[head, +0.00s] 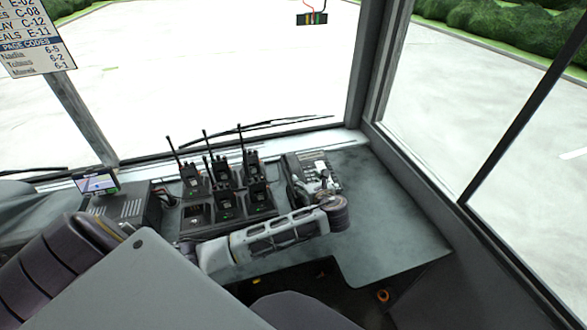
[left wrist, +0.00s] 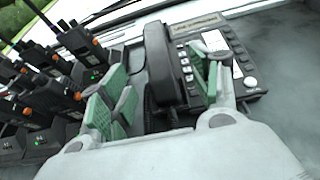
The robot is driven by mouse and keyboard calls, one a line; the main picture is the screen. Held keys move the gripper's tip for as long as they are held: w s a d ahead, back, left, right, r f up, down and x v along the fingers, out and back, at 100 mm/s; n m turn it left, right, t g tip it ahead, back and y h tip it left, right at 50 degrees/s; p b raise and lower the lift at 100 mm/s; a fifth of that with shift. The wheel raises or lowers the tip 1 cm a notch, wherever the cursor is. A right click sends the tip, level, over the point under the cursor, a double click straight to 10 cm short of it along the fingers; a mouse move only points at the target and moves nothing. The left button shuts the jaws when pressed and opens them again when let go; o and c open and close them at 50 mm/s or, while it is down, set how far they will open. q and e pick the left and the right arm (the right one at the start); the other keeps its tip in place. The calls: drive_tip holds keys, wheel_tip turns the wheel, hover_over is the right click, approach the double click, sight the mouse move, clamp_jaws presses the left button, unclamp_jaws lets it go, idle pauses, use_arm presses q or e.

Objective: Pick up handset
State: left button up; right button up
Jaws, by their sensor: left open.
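The phone base (head: 305,164) stands on the dashboard near the windshield, with a keypad on its right part. In the left wrist view the black handset (left wrist: 165,65) lies lengthwise on the left side of the phone base (left wrist: 240,62). My left gripper (head: 318,184) is over the near end of the phone, and its arm partly hides the phone in the head view. In the left wrist view my left gripper (left wrist: 165,85) is open. Its green pads are on either side of the handset, with space between. I cannot tell exact finger height. My right gripper is not in view.
A charger rack (head: 195,232) with several radios (head: 191,180) stands left of the phone. A small screen (head: 96,182) is further left. The dashboard (head: 385,215) right of the phone is clear. The windshield and a pillar (head: 372,60) bound the back.

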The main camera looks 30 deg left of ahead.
use_arm(q)
approach(295, 168)
drive_tip(key=shift+w+d+x, duration=0.15)
drive_tip(key=shift+x, duration=1.15)
drive_tip(key=shift+w+d+x, duration=0.1)
drive_tip(key=shift+x, duration=1.2)
drive_tip(key=shift+f, duration=0.1)
drive_tip(key=shift+a+x, duration=0.2)
drive_tip(key=shift+x, duration=1.7)
drive_tip(key=shift+w+a+f, duration=0.1)
drive_tip(key=shift+w+a, duration=0.15)
drive_tip(key=shift+a, duration=0.2)
drive_tip(key=c, duration=1.2)
